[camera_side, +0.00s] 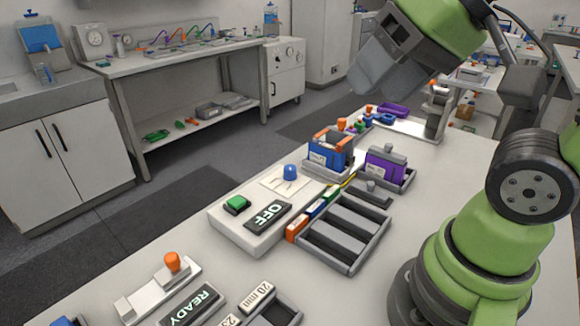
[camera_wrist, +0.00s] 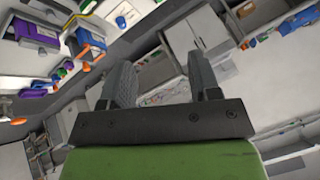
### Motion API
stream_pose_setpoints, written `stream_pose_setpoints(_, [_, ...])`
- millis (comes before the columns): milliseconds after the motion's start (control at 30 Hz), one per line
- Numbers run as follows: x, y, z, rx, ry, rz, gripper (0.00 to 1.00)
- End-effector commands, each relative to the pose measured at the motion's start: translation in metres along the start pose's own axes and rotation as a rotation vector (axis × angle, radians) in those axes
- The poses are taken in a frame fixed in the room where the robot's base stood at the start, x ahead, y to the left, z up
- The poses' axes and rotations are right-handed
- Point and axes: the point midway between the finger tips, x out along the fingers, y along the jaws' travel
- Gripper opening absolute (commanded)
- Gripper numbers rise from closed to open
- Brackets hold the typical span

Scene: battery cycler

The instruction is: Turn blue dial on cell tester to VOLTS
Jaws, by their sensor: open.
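The blue dial (camera_side: 290,172) stands on a pale plate with dark marks on top of the white cell tester (camera_side: 247,239). The tester also has a green button (camera_side: 237,205) and a dark display (camera_side: 267,215) reading OFF. The lettering around the dial is too small to read, so its setting cannot be told. My gripper (camera_side: 372,82) is raised high above the bench, up and to the right of the dial and well apart from it. In the wrist view my gripper (camera_wrist: 162,85) is open, its two grey fingers apart with nothing between them.
A grey slotted tray (camera_side: 345,232) and a row of coloured blocks (camera_side: 313,208) sit beside the tester. Blue-orange (camera_side: 330,150) and purple (camera_side: 385,167) battery packs stand behind. An orange-knobbed slider (camera_side: 172,262) and a READY display (camera_side: 190,306) are in front.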

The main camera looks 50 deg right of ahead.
Motion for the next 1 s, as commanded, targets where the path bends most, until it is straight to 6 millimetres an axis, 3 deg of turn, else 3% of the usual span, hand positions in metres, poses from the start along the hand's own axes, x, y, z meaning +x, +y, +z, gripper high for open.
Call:
stream_pose_setpoints(267, [0.046,0.003,-0.078,-0.041,-0.149,0.126,0.57])
stream_pose_setpoints(500, [0.118,0.03,-0.129,-0.075,-0.292,0.218,0.57])
stream_pose_setpoints(667, [0.176,0.06,-0.146,-0.094,-0.391,0.267,0.57])
stream_pose_setpoints(800, [0.218,0.086,-0.147,-0.107,-0.462,0.296,0.57])
stream_pose_setpoints(1000, [0.249,0.106,-0.143,-0.116,-0.514,0.315,0.57])
